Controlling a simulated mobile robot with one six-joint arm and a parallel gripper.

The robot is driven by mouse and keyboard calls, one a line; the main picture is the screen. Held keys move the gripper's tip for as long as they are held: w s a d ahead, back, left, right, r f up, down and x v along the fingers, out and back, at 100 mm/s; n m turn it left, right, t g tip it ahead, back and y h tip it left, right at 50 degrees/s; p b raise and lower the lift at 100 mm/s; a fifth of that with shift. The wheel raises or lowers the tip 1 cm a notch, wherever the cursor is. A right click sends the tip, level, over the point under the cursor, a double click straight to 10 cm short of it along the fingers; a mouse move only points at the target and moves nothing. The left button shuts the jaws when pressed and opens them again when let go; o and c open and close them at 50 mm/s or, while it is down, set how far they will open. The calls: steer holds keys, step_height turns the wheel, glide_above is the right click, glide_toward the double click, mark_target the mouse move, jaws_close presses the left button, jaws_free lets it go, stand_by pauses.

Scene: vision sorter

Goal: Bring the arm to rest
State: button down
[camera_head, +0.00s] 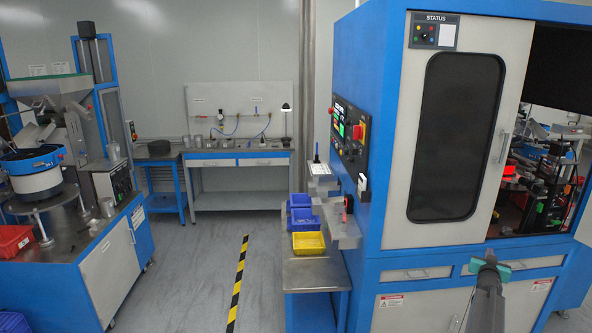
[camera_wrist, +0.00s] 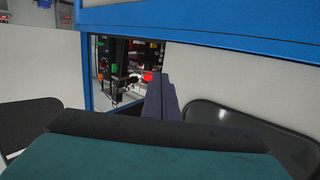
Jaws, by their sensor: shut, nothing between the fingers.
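My gripper (camera_wrist: 161,95) shows in the wrist view with its dark fingers together and nothing between them. They point toward the open doorway of the blue and white machine. In the head view my arm rises from the lower right edge, and my gripper (camera_head: 490,258) with its teal part is in front of the machine (camera_head: 390,110). The fingers are mostly hidden there behind the wrist. I cannot tell the exact gap between the fingers and the machine.
The machine's open bay (camera_head: 545,165) holds equipment and a red light. A small bench (camera_head: 315,273) with yellow (camera_head: 308,244) and blue bins stands left of it. A feeder station (camera_head: 70,250) is at far left. The floor (camera_head: 190,270) between, with a striped line, is clear.

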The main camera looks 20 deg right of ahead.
steer(key=w+a+f+n+g+y+b, duration=0.1)
steer(key=w+a+f+g+y+b, duration=0.15)
steer(key=a+f, duration=1.25)
steer(key=w+a+f+n+g+y+b, duration=0.1)
steer(key=a+f+y, duration=0.3)
steer(key=a+f, duration=1.15)
steer(key=s+a+f+n+g+y+b, duration=0.1)
steer(key=s+a+f, duration=0.1)
steer(key=a+f, duration=0.35)
steer(key=s+a+f+n+g+y, duration=0.1)
steer(key=s+a+f, duration=0.15)
steer(key=a, duration=0.55)
steer(key=s+a+f+n+g+y+b, duration=0.1)
steer(key=s+a+f, duration=0.25)
steer(key=a, duration=0.35)
steer(key=s+a+f+g+y+b, duration=0.1)
steer(key=s+a+f+g, duration=0.1)
steer(key=s+a+f, duration=0.3)
steer(key=s+a+f+n+g+y+b, duration=0.1)
steer(key=s+a+g, duration=0.3)
steer(key=s+a, duration=0.8)
steer(key=s+a+f+n+g+y+b, duration=0.1)
steer(key=s+a+f+n+g+b, duration=0.1)
steer(key=s+a, duration=1)
steer(key=shift+s+a+f+n+g, duration=0.15)
steer(key=shift+s+f+n+g, duration=0.75)
steer(key=shift+n, duration=0.3)
steer(key=shift+y, duration=0.25)
